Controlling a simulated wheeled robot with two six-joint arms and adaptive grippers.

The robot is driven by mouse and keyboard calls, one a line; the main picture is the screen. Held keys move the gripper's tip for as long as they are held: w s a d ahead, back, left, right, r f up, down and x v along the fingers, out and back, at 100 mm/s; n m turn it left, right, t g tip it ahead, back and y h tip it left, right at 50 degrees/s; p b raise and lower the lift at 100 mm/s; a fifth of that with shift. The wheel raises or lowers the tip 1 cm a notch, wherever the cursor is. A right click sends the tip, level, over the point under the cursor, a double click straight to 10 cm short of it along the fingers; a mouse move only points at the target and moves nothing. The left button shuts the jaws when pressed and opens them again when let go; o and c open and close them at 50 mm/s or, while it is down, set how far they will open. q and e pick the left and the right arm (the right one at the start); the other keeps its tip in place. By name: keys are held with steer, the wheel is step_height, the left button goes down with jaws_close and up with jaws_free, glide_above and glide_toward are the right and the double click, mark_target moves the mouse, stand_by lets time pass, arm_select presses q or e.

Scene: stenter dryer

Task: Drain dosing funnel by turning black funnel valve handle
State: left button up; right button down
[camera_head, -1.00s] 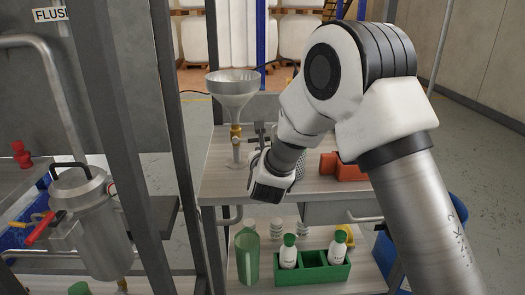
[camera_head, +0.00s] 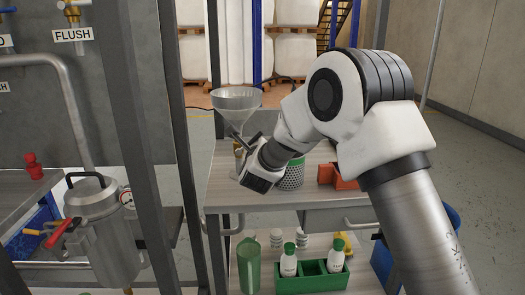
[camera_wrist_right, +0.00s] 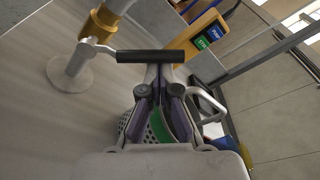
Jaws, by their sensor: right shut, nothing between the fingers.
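The dosing funnel (camera_head: 237,98) is a grey metal cone standing on the workbench. In the right wrist view its brass valve (camera_wrist_right: 100,22) shows above a round white foot, with a metal lever ending in a black valve handle (camera_wrist_right: 150,57). The handle lies crosswise just ahead of my right gripper (camera_wrist_right: 163,78). The right fingers are shut with nothing between them, and I cannot tell whether they touch the handle. In the head view my right gripper (camera_head: 249,140) is beside the funnel stem and partly hides the valve. My left gripper is not in view.
A perforated metal cup (camera_head: 290,176) stands on the bench behind my wrist, near an orange-red bin (camera_head: 345,178). The lower shelf holds a green jug (camera_head: 249,262) and white bottles in a green crate (camera_head: 313,285). A dark upright post (camera_head: 178,140) stands left of the bench.

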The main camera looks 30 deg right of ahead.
steer(key=r+n, duration=0.1)
steer(key=a+r+n, duration=0.1)
steer(key=n, duration=0.1)
steer(key=shift+w+a+n+h+p, duration=0.3)
steer(key=shift+w+p, duration=0.05)
steer(key=shift+p, duration=0.05)
steer(key=shift+w+a+r+n, duration=0.25)
steer(key=shift+a+r+n, duration=0.05)
steer(key=shift+a+n, duration=0.25)
steer(key=shift+w+a+r+n, duration=0.2)
steer(key=shift+a+r+n, duration=0.15)
steer(key=shift+n, duration=0.2)
steer(key=shift+a, duration=0.15)
